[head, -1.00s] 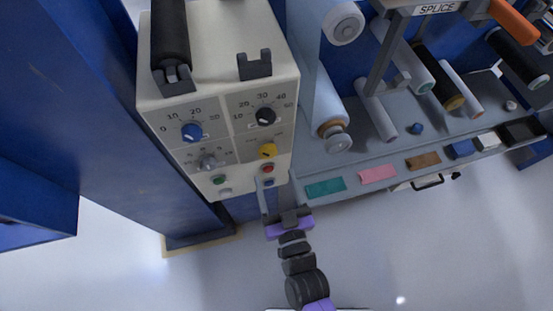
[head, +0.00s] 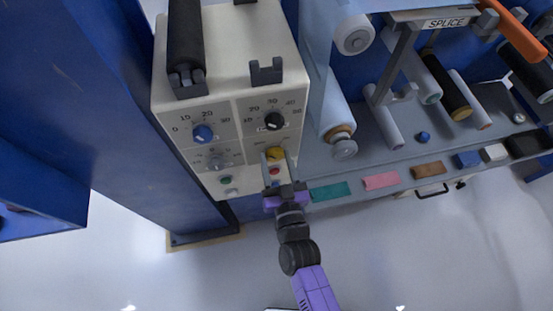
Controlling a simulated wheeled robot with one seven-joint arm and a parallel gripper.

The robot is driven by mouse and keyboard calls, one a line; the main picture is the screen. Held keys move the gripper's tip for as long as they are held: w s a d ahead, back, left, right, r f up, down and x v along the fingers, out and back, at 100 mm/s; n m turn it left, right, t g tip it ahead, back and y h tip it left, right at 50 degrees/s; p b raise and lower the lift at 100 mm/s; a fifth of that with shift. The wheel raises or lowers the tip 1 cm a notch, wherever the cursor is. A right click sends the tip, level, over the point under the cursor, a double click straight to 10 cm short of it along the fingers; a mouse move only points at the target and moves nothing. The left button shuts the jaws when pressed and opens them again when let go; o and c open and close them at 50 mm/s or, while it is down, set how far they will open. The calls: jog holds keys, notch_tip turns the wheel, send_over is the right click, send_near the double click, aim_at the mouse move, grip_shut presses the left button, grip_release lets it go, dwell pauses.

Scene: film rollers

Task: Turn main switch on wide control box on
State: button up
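The wide control box (head: 222,90) is cream and stands at the upper middle, its panel facing me. The yellow knob (head: 276,153), which looks like the main switch, sits at the panel's lower right. My gripper (head: 277,158) is in front of this corner, with its two fingers apart, one on each side of the yellow knob. A red button (head: 274,171) shows between the fingers, below the knob. I cannot tell whether the fingers touch the knob. The fingers and purple gripper body hide part of the panel's lower right corner.
A blue dial (head: 203,133), a black dial (head: 272,121), a grey knob (head: 216,163) and a green button (head: 226,180) share the panel. A grey shelf (head: 385,155) with rollers and coloured pads stands close on the right. A blue column (head: 140,130) stands left.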

jog(key=c, duration=0.8)
jog(key=shift+m+b, duration=0.3)
jog(key=shift+m, duration=0.2)
jog(key=shift+f+m+b, duration=0.1)
jog(key=shift+m+b, duration=0.4)
jog(key=shift+m, duration=0.6)
jog(key=m+b, duration=0.1)
jog(key=m, duration=0.2)
jog(key=shift+m, duration=0.3)
jog(key=m+b, duration=0.1)
jog(key=m, duration=0.2)
jog(key=shift+m, duration=0.3)
jog(key=shift+m+b, duration=0.65)
jog(key=shift+m, duration=1.15)
